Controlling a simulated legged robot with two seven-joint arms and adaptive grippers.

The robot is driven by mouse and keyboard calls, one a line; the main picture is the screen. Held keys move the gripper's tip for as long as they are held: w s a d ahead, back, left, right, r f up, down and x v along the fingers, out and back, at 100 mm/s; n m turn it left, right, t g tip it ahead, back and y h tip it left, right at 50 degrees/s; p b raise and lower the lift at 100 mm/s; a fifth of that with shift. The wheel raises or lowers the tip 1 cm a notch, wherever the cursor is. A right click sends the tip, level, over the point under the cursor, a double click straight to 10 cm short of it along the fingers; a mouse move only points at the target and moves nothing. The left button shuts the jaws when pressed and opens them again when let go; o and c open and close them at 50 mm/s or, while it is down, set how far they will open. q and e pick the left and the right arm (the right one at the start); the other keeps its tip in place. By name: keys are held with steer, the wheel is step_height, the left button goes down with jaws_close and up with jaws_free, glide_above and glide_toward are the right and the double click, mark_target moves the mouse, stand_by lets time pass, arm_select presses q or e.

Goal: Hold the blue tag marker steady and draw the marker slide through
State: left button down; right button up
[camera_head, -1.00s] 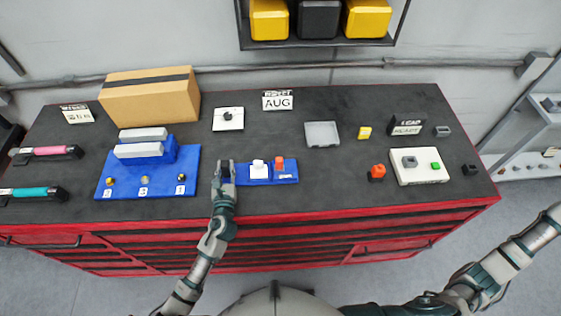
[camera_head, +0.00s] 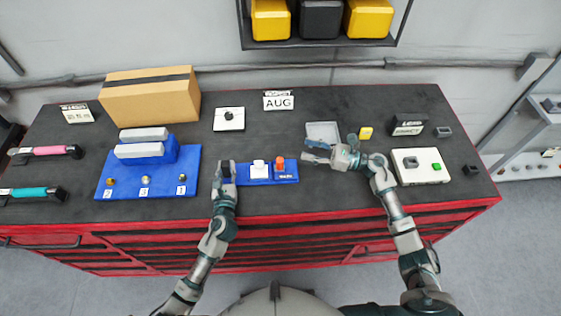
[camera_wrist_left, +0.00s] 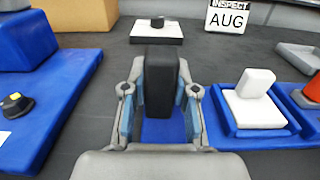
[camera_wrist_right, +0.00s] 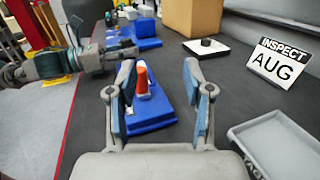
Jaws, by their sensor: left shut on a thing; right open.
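The blue tag marker (camera_head: 243,180) lies on the bench top. A black upright block stands at its left end, clearest in the left wrist view (camera_wrist_left: 161,75). A white block (camera_head: 259,167) sits in its middle and an orange-red piece (camera_head: 280,163) stands upright at its right end. My left gripper (camera_head: 226,170) is shut on the black block. My right gripper (camera_head: 308,152) is open and empty, just right of the marker. In the right wrist view the orange-red piece (camera_wrist_right: 142,79) shows between the open fingers, ahead of them and apart. I cannot tell which part is the slide.
A larger blue fixture (camera_head: 150,190) stands to the left. A grey tray (camera_head: 322,130) lies behind my right gripper. A white panel (camera_head: 425,175) with a green button (camera_head: 436,167) lies right of my right arm. An INSPECT AUG sign (camera_head: 278,102) stands behind.

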mark_target(281, 162)
steer(key=shift+n+g, duration=0.4)
steer(key=shift+g, duration=0.2)
steer(key=s+a+f, duration=0.1)
steer(key=a+f, duration=0.1)
steer(key=f, duration=0.1)
steer(key=s+a+f, duration=0.1)
steer(key=f, duration=0.1)
steer(key=shift+s+a+f, duration=0.1)
steer(key=shift+s+a, duration=0.1)
steer(key=shift+s, duration=0.15)
steer(key=x, duration=0.5)
steer(key=shift+w+a+f, duration=0.2)
steer(key=shift+w+a, duration=0.05)
steer(key=shift+a, duration=0.6)
steer(key=shift+d, duration=0.15)
jaws_close()
steer(key=shift+w+d, duration=0.1)
